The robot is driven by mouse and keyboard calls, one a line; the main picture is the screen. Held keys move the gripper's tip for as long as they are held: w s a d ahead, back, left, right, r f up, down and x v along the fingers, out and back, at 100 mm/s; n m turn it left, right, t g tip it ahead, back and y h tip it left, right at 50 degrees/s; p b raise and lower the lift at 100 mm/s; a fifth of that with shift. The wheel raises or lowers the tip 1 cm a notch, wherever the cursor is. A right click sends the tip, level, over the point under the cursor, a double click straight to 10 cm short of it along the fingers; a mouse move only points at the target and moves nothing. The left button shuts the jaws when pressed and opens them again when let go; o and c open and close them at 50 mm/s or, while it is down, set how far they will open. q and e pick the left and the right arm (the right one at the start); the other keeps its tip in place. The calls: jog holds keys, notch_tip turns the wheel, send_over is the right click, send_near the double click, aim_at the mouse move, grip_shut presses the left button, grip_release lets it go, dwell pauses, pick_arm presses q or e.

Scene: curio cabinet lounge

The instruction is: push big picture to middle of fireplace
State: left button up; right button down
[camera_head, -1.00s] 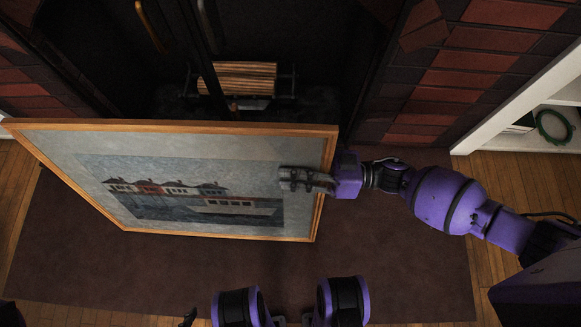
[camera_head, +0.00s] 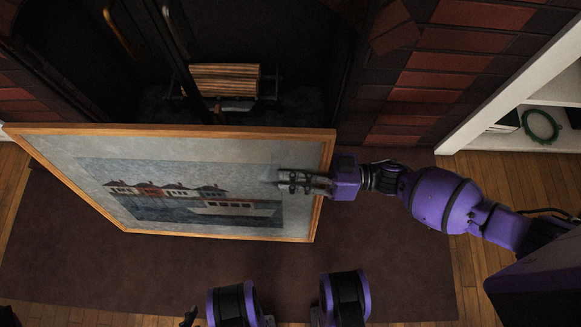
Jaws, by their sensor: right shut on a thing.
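The big picture (camera_head: 140,158) has a light wood frame and shows a row of houses and a boat on water. It stands on the dark rug, leaning, in front of the fireplace (camera_head: 310,75).
A stack of logs (camera_head: 225,79) lies in the dark firebox. Fireplace doors with a brass handle (camera_head: 117,35) stand open at the upper left. A white shelf (camera_head: 470,130) with a green ring (camera_head: 541,126) is at the right. The brown rug (camera_head: 390,265) is clear right of the picture.

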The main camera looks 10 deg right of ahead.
jog(key=shift+r, duration=0.15)
jog(key=c, duration=1.6)
grip_release()
jog(key=d, duration=0.4)
jog(key=s+d, duration=0.1)
jog(key=d, duration=0.3)
jog(key=s+d, duration=0.1)
jog(key=d, duration=0.2)
jog(key=shift+d, duration=0.4)
